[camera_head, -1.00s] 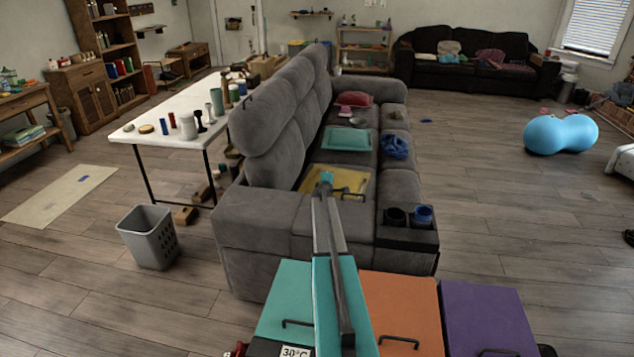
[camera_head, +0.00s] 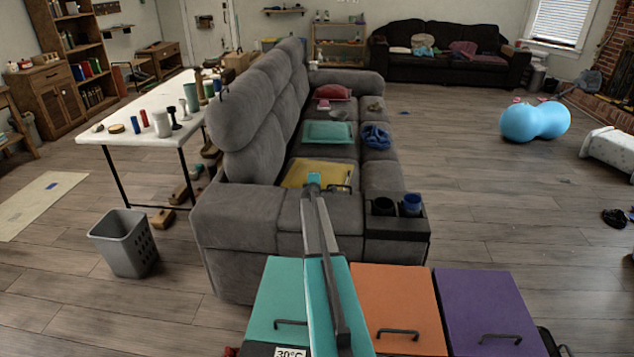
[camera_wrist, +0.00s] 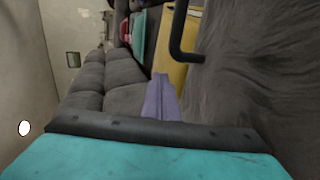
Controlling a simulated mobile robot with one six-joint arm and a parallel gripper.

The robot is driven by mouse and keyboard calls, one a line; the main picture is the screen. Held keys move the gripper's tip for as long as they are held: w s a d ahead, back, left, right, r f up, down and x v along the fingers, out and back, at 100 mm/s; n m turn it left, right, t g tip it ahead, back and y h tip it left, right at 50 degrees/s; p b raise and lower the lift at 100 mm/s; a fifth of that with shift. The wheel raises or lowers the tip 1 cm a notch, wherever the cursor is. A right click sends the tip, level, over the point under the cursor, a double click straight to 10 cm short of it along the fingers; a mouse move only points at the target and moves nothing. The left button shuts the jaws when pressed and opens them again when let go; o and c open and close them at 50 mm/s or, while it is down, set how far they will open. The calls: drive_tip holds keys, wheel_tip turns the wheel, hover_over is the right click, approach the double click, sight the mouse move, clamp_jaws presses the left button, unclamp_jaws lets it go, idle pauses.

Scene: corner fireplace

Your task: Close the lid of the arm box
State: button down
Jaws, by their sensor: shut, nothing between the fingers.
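The grey sofa (camera_head: 250,215) stands in front of me, its near arm facing me. A lid for the arm box does not show clearly enough to tell its state. A yellow panel (camera_head: 300,171) lies on the sofa's near seat and shows in the wrist view (camera_wrist: 171,92). My gripper (camera_head: 314,180) is shut and empty, over the near part of the sofa in the picture. Its fingers (camera_wrist: 160,88) point toward the seats; contact cannot be told.
A grey bin (camera_head: 125,250) and a white table (camera_head: 130,125) are on the left.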

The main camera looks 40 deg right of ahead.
drive_tip(key=shift+w+a, duration=0.15)
drive_tip(key=shift+a, duration=0.15)
drive_tip(key=shift+b+v, duration=0.7)
drive_tip(key=shift+v, duration=6.15)
drive_tip(key=shift+d+r, duration=0.1)
drive_tip(key=shift+d, duration=0.05)
wheel_tip(320, 180, up, 9)
drive_tip(key=p, duration=0.9)
drive_tip(key=shift+r+p, duration=0.5)
drive_tip(key=shift+p, duration=0.05)
